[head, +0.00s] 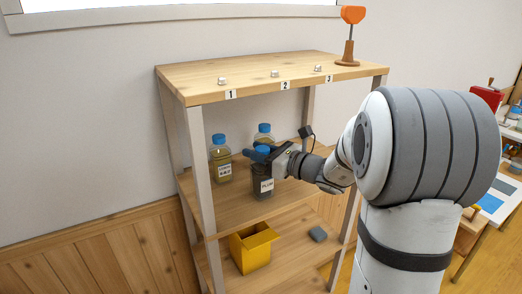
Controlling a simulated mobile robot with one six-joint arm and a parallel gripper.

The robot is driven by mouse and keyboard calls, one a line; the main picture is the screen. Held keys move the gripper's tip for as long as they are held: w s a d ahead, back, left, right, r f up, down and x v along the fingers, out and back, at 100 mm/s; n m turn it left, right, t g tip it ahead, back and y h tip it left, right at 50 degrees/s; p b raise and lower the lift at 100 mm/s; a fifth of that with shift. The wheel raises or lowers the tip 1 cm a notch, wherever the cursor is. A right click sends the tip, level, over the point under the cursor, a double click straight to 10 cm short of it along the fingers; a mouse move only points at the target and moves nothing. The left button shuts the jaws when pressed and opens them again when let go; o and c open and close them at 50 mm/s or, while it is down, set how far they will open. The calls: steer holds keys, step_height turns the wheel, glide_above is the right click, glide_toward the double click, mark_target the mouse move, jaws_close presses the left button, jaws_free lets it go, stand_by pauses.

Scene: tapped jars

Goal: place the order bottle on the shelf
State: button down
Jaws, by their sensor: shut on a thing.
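The order bottle is a dark jar (263,185) with a blue cap and a white label that seems to read PLUM. My gripper (262,156) is shut on it near its cap, reaching in from the right. The jar is upright at the middle board of the wooden shelf (235,212), toward the front. I cannot tell whether its base touches the board. My gripper hides part of the cap.
A yellowish blue-capped jar (221,165) stands left of the held jar, and another (263,137) stands behind it. An orange-topped stand (349,35) is on top.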

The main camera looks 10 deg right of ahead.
steer(key=c, duration=1)
jaws_free()
steer(key=shift+f, duration=0.1)
